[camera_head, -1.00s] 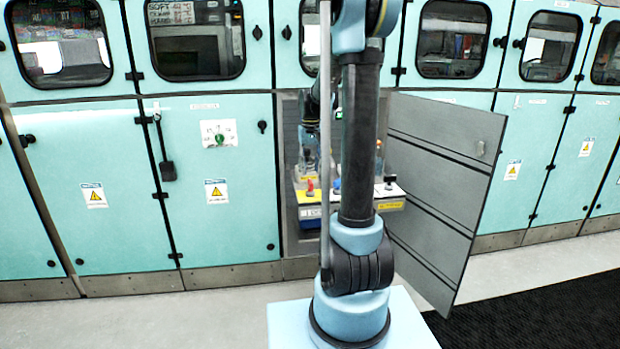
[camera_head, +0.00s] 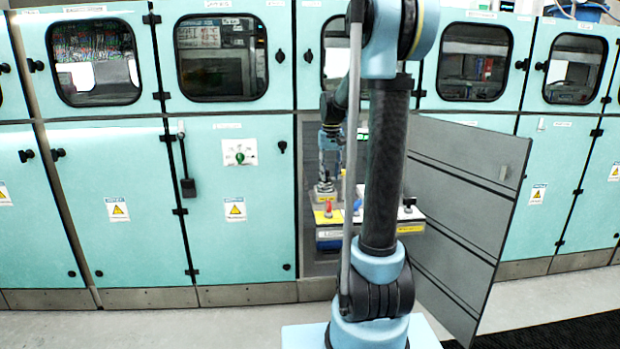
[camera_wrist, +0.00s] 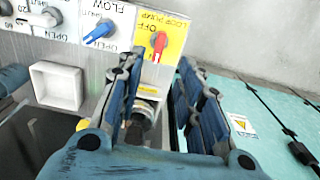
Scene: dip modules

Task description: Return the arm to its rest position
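My arm (camera_head: 385,165) stands upright in front of an open cabinet bay in the head view. Its far end reaches into the bay, where the gripper is partly hidden behind my own links. In the wrist view my gripper (camera_wrist: 161,62) has its two blue fingers spread apart with a clear gap. Nothing is held between the fingertips. A dark round fitting (camera_wrist: 146,108) shows in the gap; I cannot tell its distance. Just past the fingertips is a yellow panel with a red knob (camera_wrist: 158,44), and left of it a blue knob (camera_wrist: 101,32).
A grey cabinet door (camera_head: 465,215) stands swung open at the right of my arm. The module with the yellow label (camera_head: 328,217) sits in the bay. Closed turquoise cabinets (camera_head: 110,180) line the wall. A white square tray (camera_wrist: 58,86) is left of the fingers.

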